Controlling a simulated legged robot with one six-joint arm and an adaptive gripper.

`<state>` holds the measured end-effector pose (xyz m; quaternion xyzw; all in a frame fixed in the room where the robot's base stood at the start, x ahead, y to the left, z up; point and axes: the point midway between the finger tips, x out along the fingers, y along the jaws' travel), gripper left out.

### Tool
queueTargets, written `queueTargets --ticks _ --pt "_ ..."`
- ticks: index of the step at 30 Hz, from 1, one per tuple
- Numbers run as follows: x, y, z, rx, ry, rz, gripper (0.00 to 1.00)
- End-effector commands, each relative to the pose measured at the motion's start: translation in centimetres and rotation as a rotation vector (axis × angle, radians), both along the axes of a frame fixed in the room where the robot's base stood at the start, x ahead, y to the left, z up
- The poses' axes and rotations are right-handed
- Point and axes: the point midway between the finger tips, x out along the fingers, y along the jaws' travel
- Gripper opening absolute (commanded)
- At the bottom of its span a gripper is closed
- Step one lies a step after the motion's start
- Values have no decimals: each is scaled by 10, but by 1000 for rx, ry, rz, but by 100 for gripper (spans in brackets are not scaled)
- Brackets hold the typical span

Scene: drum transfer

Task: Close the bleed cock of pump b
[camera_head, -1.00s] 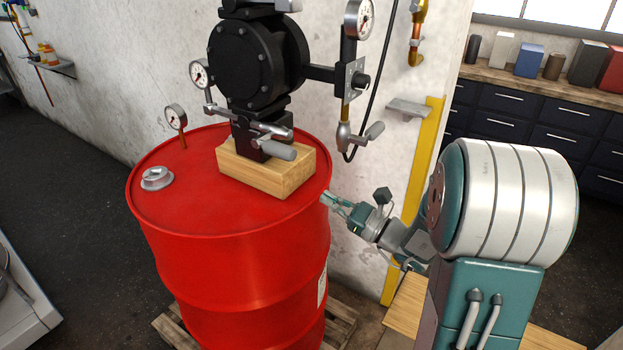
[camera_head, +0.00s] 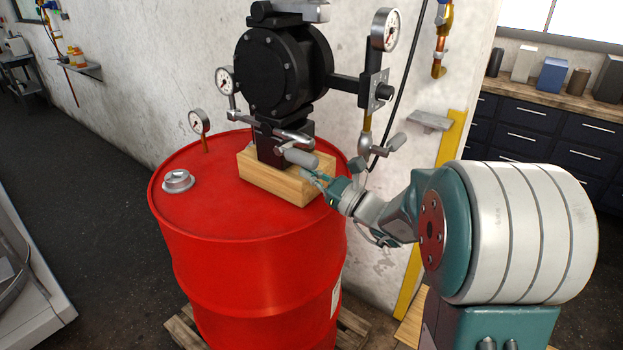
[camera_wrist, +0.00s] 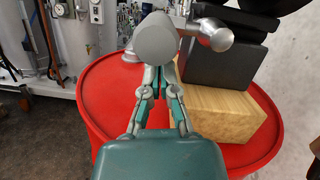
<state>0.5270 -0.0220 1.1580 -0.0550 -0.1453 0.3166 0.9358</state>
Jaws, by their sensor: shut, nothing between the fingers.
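A black pump (camera_head: 283,70) stands on a wooden block on a red drum. A grey-handled lever (camera_head: 298,157) sticks out at the pump's base, pointing right and towards the camera. Another grey-handled lever (camera_head: 393,143) is on the pipe below the right gauge. No label shows which is the bleed cock. My gripper (camera_head: 312,178) is just below the base lever's grey end, over the block's front edge. In the wrist view the grey end (camera_wrist: 155,38) covers the tips of my gripper (camera_wrist: 157,70). The fingers are shut and empty; I cannot tell whether they touch the lever.
The red drum (camera_head: 240,222) carries the wooden block (camera_head: 268,184), a metal bung (camera_head: 178,181) and a small gauge (camera_head: 199,121). A wall (camera_head: 150,70) stands close behind. A black hose (camera_head: 400,85) hangs right of the pump. Open floor lies to the left.

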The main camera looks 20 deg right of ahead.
Motion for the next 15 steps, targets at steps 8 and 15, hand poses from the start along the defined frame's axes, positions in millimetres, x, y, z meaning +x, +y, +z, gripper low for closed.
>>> queueTargets --ticks 8,15 --pt "0 0 0 -3 4 0 0" --pt "-1 -2 4 -32 40 -1 0"
